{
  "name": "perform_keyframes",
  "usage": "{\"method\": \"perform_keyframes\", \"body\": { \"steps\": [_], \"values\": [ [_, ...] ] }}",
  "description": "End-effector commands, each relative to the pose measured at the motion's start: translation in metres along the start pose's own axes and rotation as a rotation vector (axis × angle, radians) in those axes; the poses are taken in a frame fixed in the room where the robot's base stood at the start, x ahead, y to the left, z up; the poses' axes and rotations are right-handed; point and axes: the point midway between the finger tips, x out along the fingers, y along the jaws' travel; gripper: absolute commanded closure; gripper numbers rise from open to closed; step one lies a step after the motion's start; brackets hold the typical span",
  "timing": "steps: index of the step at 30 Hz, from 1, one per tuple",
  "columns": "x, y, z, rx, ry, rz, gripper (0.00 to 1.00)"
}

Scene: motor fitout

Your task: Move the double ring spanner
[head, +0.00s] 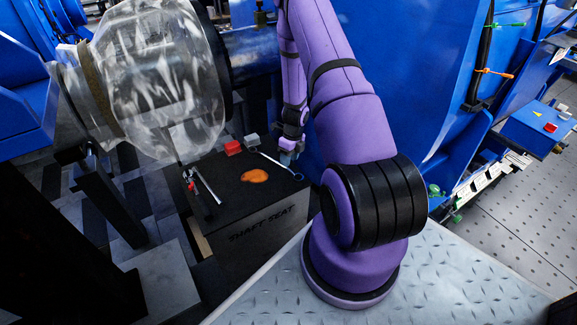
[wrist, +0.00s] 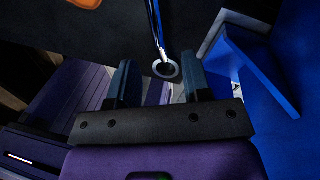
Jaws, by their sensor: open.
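The double ring spanner (head: 277,164) lies on the dark top of a box marked SHAFT SEAT (head: 247,205), toward its right side. It has a slim shaft, and its near ring end sits at or just past the box's right edge. My gripper (head: 289,147) is by the right edge of the box top, close to the spanner. In the wrist view my gripper (wrist: 158,62) is open, and the spanner's ring (wrist: 166,70) shows between its two fingers, nearer the right finger. I cannot tell whether a finger touches it. The spanner's far end is out of the wrist view.
A red block (head: 232,147), a grey block (head: 252,140) and an orange patch (head: 255,176) are on the box top. Another slim metal tool (head: 207,186) lies at its left edge. A clear cover (head: 160,75) hangs over the left, and blue machinery (head: 415,80) stands at the right.

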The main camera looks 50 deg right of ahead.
Motion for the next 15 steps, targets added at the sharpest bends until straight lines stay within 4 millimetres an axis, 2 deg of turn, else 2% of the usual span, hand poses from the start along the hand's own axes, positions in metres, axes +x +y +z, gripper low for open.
{"method": "perform_keyframes", "body": {
  "steps": [3, 7, 15],
  "values": [
    [-0.023, 0.0, 0.001, -0.001, -0.001, -0.002, 0.55],
    [-0.043, 0.0, 0.001, -0.001, -0.001, -0.001, 0.55],
    [-0.059, 0.001, 0.0, 0.001, 0.001, 0.001, 0.55]
  ]
}}
